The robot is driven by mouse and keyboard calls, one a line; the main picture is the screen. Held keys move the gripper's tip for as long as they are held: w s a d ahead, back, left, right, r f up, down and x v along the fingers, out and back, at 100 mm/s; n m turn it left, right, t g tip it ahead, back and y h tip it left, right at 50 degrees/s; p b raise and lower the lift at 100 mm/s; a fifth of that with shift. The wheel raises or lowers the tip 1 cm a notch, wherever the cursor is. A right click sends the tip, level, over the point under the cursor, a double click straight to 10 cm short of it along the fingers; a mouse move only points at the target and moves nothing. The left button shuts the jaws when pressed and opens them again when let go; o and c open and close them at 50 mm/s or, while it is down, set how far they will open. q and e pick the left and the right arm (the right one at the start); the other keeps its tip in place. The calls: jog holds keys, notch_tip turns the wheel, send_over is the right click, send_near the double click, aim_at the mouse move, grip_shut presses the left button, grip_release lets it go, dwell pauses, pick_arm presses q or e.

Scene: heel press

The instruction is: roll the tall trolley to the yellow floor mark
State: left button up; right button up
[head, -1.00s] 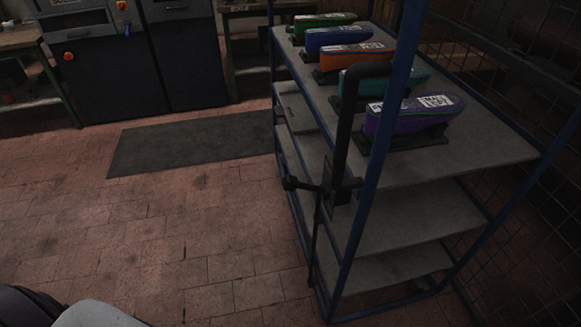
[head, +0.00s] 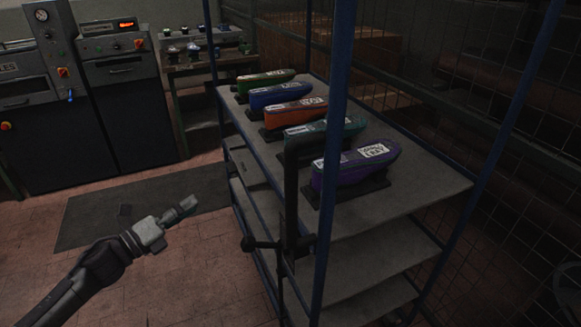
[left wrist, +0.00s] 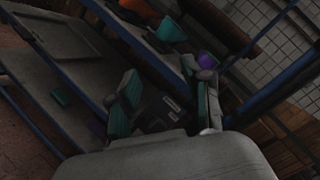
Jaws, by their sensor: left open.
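The tall trolley (head: 331,150) has a blue frame and grey shelves and stands right of centre in the head view. A black upright handle (head: 291,205) is on its near left side, with a dark knobbed bar (head: 262,244) below. My left gripper (head: 186,208) is open and empty, in the air left of the trolley and apart from the handle. In the left wrist view the gripper's fingers (left wrist: 168,98) show spread, with the trolley's blue rails and shelves (left wrist: 62,38) behind them. No yellow floor mark shows. My right gripper is out of view.
Several coloured shoe forms (head: 300,113) stand on the top shelf. A dark mat (head: 90,218) lies on the tiled floor to the left. Grey machines (head: 120,80) and a bench (head: 205,68) stand behind. A wire mesh fence (head: 450,100) is close on the right.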

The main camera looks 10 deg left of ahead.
pick_arm(q)
jog(key=s+d+r+m+g+h, duration=0.3)
jog(key=d+r+m, duration=0.1)
jog(key=r+m, duration=0.25)
jog(key=s+d+r+m+g+h, duration=0.25)
jog(key=d+r+m, duration=0.2)
jog(key=r, duration=0.25)
jog(key=m+g+h+p, duration=0.1)
jog(key=m+g, duration=0.3)
jog(key=m, duration=0.3)
send_near(291, 176)
jog(key=shift+t, duration=0.25)
jog(key=p+x, duration=0.2)
jog(key=x, duration=0.1)
jog(key=p+x, duration=0.3)
jog(key=x, duration=0.1)
jog(key=f+p+x, duration=0.1)
jog(key=p+x, duration=0.2)
jog(key=shift+w+f, duration=0.1)
jog(key=shift+w, duration=0.4)
grip_shut()
